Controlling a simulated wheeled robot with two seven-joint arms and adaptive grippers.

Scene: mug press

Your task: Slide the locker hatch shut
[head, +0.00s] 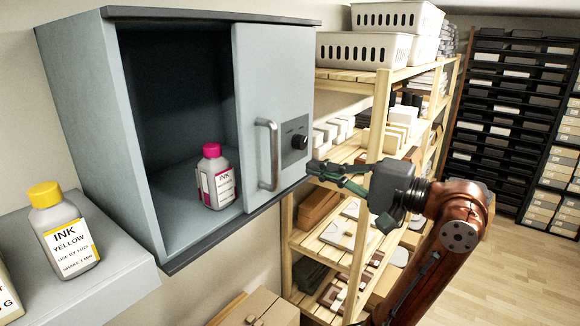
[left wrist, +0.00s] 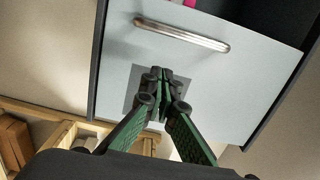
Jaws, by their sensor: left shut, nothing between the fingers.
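The grey wall locker (head: 95,100) has a pale grey sliding hatch (head: 262,80) over the right part of its front; the left part is open. The hatch has a vertical bar handle (head: 268,155) and a plate with a black knob (head: 299,142). In the left wrist view the hatch (left wrist: 225,80) and handle (left wrist: 183,35) fill the middle. My left gripper (head: 314,168) is shut and empty at the hatch's right edge, below the knob. Its fingertips (left wrist: 158,76) hide part of the plate; I cannot tell whether they touch. My right gripper is not in view.
A magenta-capped ink bottle (head: 216,178) stands inside the locker's opening. A yellow-capped ink bottle (head: 64,230) stands on a grey shelf (head: 120,278) at left. A wooden rack (head: 378,115) with baskets and boxes stands behind my arm. Wooden floor (head: 500,275) is clear at right.

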